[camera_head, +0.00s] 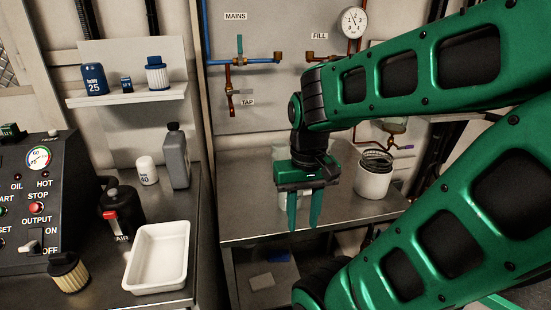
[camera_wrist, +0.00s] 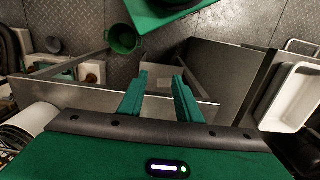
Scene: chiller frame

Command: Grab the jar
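A pale, glassy shape (camera_head: 279,174), possibly the jar, stands on the steel bench behind my gripper in the head view. My gripper hides most of it, so I cannot tell its full form. My gripper (camera_head: 303,226) points down in front of it, near the bench's front edge. Its two green fingers are apart with nothing visible held between them. They also show apart in the wrist view (camera_wrist: 160,76). No jar is clearly visible between them there.
A white bucket (camera_head: 372,183) with a coil inside stands right of my gripper. The left counter holds a white tray (camera_head: 183,258), a grey bottle (camera_head: 176,160), a small white canister (camera_head: 147,170) and a black jug (camera_head: 122,211). Pipes and a gauge (camera_head: 352,22) are on the back wall.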

